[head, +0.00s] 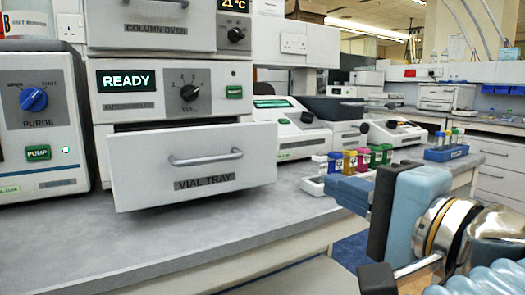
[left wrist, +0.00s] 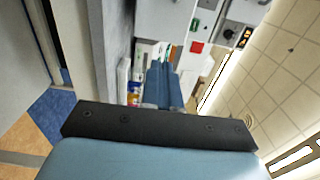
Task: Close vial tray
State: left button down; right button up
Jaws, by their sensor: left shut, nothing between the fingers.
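The vial tray (head: 240,165) is a white drawer with a grey bar handle and a "VIAL TRAY" label, low in the white autosampler unit. It stands pulled out, with a dark gap above its front. My left gripper (head: 336,183) is to the right of the drawer front and apart from it, over the bench edge. Its blue fingers are shut together and empty; they also show in the left wrist view (left wrist: 160,68). I cannot make out the drawer in the left wrist view. My right gripper is not in view.
Coloured vials in a white rack (head: 312,186) stand on the bench just behind my left fingers. A pump unit (head: 40,120) stands left of the drawer. The grey bench top (head: 100,245) in front of the drawer is clear. A blue vial rack (head: 446,153) sits farther back.

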aim_at(268, 155)
pick_arm(q)
jog(key=x, duration=1.4)
jog(key=shift+w+a, duration=0.25)
jog(key=shift+w, duration=0.05)
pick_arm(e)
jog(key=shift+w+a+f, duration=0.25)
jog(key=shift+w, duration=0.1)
pick_arm(q)
jog(key=p+x, duration=0.1)
jog(key=x, duration=1.2)
jog(key=shift+a, duration=0.15)
jog(key=shift+w+a+r, duration=0.15)
jog(key=shift+w+a, duration=0.05)
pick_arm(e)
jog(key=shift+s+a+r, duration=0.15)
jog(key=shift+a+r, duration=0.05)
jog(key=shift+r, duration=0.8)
